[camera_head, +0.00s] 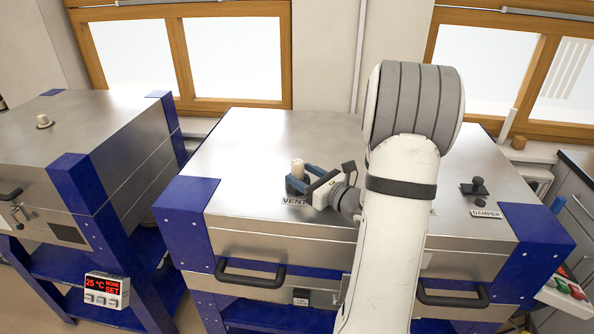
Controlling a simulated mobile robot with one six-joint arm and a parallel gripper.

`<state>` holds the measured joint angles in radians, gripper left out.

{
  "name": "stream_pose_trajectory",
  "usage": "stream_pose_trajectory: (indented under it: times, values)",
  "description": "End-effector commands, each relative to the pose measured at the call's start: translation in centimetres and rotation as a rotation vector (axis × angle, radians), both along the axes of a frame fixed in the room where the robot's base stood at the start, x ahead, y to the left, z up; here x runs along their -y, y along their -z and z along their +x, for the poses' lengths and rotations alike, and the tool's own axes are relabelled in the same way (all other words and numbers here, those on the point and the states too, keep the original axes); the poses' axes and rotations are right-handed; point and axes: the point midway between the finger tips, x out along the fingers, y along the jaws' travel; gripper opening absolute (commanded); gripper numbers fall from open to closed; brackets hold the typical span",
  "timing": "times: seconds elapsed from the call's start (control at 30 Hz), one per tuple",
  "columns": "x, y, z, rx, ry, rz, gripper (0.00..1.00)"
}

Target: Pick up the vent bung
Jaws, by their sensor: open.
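The vent bung (297,167) is a small cream-coloured cylinder standing upright on the lid of the middle kiln (250,137), just behind the label reading VENT. My gripper (305,178) reaches in from the right, low over the lid, with its blue-tipped fingers apart. One finger is in front of the bung and the other is at its right. The bung's lower part is hidden by the fingers. I cannot tell whether either finger touches it.
A damper knob (478,186) stands at the lid's right, behind its DAMPER label (485,213). Two dark handles (250,278) are on the front. A second kiln (85,128) at left carries a similar bung (43,121). My arm hides part of the lid's right side.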

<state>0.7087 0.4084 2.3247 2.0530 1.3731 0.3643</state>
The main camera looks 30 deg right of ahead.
Motion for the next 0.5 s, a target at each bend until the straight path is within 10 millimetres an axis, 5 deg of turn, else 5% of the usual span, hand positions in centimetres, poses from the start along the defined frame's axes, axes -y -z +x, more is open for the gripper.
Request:
stream_pose_trajectory:
  times: [0.2,0.5]
  values:
    - [-0.8,-0.1,2.1,0.0,-0.002,0.001,0.55]
    - [-0.9,0.0,2.2,0.0,-0.001,0.0,0.48]
